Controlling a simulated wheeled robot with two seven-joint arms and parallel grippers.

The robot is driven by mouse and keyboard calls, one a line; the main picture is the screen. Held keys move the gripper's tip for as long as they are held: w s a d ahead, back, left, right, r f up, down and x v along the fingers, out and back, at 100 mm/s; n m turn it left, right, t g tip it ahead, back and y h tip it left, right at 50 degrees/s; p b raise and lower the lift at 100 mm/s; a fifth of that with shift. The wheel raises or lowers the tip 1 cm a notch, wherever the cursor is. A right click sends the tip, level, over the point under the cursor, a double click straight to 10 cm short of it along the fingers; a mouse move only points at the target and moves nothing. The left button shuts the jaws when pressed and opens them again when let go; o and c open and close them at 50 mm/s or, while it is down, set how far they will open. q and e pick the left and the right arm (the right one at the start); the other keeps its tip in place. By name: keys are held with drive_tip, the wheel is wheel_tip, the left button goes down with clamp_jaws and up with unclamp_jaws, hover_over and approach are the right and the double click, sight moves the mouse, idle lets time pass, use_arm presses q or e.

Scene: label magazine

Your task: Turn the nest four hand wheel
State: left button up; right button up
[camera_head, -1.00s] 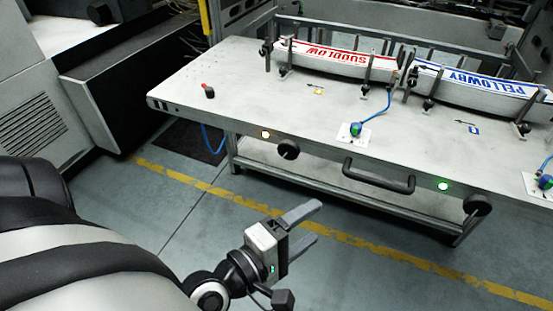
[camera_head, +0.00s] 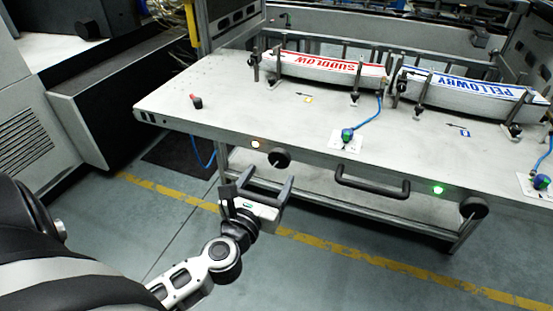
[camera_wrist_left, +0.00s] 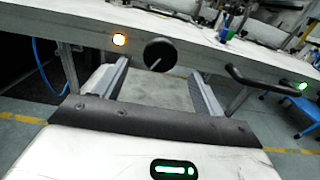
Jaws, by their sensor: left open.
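A black round hand wheel (camera_head: 280,158) sits on the front edge of the grey table, beside an orange-lit lamp (camera_head: 256,144). A second black hand wheel (camera_head: 474,208) is farther right, near a green lamp (camera_head: 438,190). No readable nest number shows on either. My left gripper (camera_head: 269,176) is open and empty, just below and in front of the left wheel, its fingers pointing at the table. In the left wrist view the left wheel (camera_wrist_left: 160,53) appears between and beyond the fingertips, with a pale pointer line on its face. My right gripper is out of view.
A black bar handle (camera_head: 372,188) juts from the table's front edge between the wheels. On the table top (camera_head: 230,110) are a red-lettered label stack (camera_head: 325,68), a blue-lettered one (camera_head: 470,88), clamp posts and a green-blue knob (camera_head: 347,134). Floor in front is clear.

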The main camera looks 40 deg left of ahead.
sight(278, 162)
use_arm(q)
drive_tip(key=x, duration=0.5)
drive_tip(key=shift+w, duration=0.25)
drive_tip(key=c, duration=1)
